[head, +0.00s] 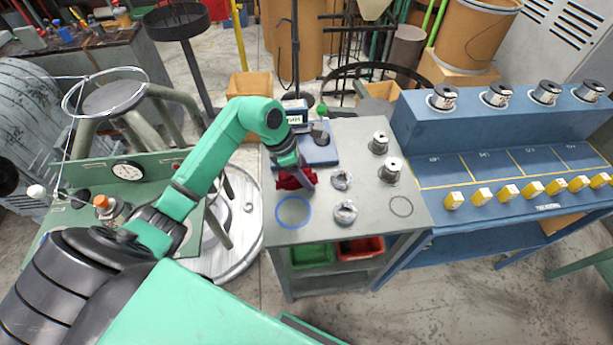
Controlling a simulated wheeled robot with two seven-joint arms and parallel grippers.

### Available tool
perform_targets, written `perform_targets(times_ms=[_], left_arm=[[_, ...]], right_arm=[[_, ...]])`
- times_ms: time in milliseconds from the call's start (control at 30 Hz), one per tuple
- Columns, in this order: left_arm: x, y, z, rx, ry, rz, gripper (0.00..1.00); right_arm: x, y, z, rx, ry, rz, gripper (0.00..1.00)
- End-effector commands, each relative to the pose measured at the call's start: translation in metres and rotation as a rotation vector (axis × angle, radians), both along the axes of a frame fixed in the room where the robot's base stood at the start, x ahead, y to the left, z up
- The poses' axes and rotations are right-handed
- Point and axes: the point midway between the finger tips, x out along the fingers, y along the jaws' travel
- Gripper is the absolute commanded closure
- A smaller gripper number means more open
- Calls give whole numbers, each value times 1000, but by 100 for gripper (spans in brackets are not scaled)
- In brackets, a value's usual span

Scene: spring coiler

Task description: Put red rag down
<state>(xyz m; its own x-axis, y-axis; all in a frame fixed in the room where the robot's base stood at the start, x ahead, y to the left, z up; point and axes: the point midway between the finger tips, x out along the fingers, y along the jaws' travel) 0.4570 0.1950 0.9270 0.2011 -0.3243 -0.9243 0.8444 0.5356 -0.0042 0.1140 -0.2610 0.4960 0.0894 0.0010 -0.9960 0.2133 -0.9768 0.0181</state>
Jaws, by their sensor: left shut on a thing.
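The red rag (297,178) is a dark red crumpled cloth at the left side of the grey table top (340,220). My left gripper (291,168) points down from the green arm and is shut on the rag. The rag is at or just above the table surface; I cannot tell whether it touches. A blue circle (293,212) is marked on the table just in front of the rag. My right gripper is not in view.
A blue scale (318,150) stands behind the rag. Several metal parts, including a spool (390,170) and a coil (345,213), sit to the right. A black circle (401,206) is empty. Green (312,256) and red (360,248) bins are below.

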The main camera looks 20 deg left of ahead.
Motion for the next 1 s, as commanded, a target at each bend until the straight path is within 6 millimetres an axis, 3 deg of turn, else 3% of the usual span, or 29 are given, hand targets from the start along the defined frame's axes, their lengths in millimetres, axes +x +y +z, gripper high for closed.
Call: perform_targets(times_ms=[167, 467, 500, 567, 1000], left_arm=[[-1, -1, -28, -2, 2, -1, 89], [0, 0, -34, 1, 1, -2, 89], [0, 0, -33, 0, 0, -2, 25], [0, 0, -32, 0, 0, -2, 6], [-1, 3, -24, 1, -2, -1, 6]], right_arm=[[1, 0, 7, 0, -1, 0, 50], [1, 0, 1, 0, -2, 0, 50], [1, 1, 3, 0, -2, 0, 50], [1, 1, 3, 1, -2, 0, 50], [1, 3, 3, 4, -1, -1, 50]])
